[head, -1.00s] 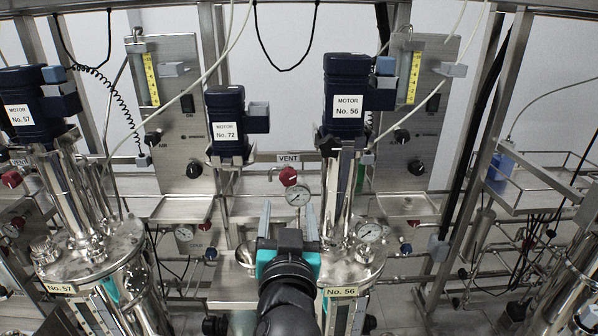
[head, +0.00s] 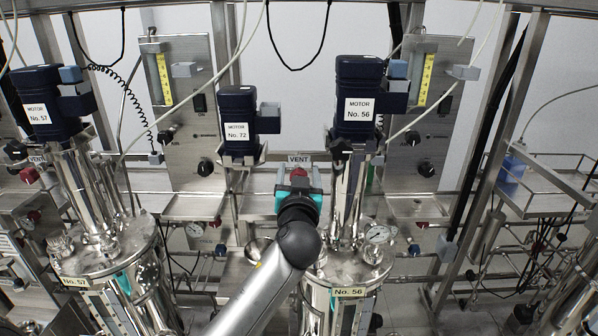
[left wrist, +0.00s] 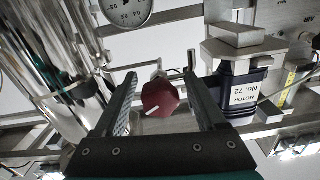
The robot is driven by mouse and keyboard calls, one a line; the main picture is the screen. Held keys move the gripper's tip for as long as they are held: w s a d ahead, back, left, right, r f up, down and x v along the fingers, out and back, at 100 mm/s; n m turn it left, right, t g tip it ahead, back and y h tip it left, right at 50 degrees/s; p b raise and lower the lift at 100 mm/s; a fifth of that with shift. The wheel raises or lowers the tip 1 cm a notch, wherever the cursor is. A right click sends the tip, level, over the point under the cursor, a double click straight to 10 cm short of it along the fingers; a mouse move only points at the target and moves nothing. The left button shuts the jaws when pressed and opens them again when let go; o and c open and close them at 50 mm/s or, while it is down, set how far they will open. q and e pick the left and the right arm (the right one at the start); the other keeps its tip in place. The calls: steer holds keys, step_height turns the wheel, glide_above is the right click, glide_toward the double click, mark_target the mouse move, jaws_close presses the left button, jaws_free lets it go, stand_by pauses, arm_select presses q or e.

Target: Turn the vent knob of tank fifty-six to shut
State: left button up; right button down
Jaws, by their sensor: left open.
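The red vent knob (head: 299,172) sits under a VENT label (head: 299,158), just left of the column under the motor marked No. 56 (head: 357,105). The tank (head: 345,272) below carries a No. 56 plate (head: 349,292). My left gripper (head: 298,178) is in front of the knob and hides most of it. In the left wrist view the knob (left wrist: 160,98) shows between the two open fingers of my left gripper (left wrist: 160,76), with a gap on each side. A white mark runs slantwise on its face. My right gripper is not in view.
A round gauge (left wrist: 125,10) and tank 56's shiny column (left wrist: 55,60) are close by in the left wrist view. Motor No. 72 (head: 237,120) stands left of the knob. Another red knob (head: 29,175) is by tank 57 (head: 100,255).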

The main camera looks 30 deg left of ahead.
arm_select(q)
steer(key=shift+w+a, duration=0.1)
steer(key=shift+w, duration=0.05)
jaws_close()
stand_by(0.6)
